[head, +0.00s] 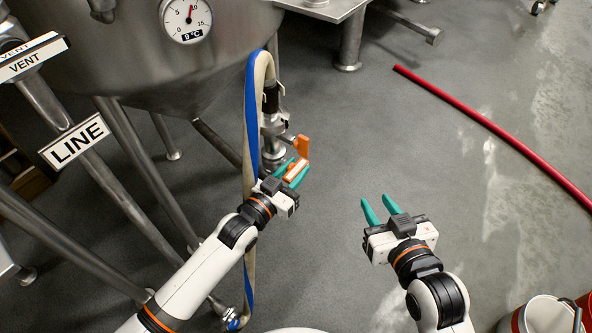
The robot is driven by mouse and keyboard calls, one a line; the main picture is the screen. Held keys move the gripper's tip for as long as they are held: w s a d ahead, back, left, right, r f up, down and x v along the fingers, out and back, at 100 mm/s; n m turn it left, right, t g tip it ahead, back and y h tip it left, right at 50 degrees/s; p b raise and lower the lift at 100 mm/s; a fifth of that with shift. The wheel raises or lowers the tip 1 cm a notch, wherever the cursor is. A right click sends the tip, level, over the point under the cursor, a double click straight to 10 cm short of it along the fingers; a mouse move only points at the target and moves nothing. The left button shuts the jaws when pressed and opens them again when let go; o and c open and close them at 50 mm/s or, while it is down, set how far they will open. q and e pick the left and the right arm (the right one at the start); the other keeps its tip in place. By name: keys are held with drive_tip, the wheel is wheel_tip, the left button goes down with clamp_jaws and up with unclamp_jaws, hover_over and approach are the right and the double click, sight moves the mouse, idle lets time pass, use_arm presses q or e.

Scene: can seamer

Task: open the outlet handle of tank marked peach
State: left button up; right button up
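The steel tank (130,60) fills the upper left of the head view; no peach marking shows on the visible part. Its outlet valve (273,125) hangs below the hose connection at the tank's right side. The orange outlet handle (302,147) sticks out to the right of the valve. My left gripper (292,173) is at the handle, with its teal fingers on either side of the lower orange part; I cannot tell whether they press on it. My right gripper (381,207) is open and empty over the floor, to the right of the valve.
A blue and cream hose (252,120) runs down beside the valve, close to my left arm. VENT (32,58) and LINE (75,141) signs are at left. A red hose (480,120) lies on the right floor. A bucket (548,315) stands bottom right. The middle floor is clear.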

use_arm(q)
drive_tip(key=shift+w+d, duration=0.3)
drive_tip(key=shift+w, duration=0.05)
use_arm(e)
drive_tip(key=shift+w+a+r+t, duration=0.1)
drive_tip(key=shift+w+r+t, duration=0.05)
drive_tip(key=shift+r+t, duration=0.2)
use_arm(q)
drive_tip(key=shift+c, duration=0.2)
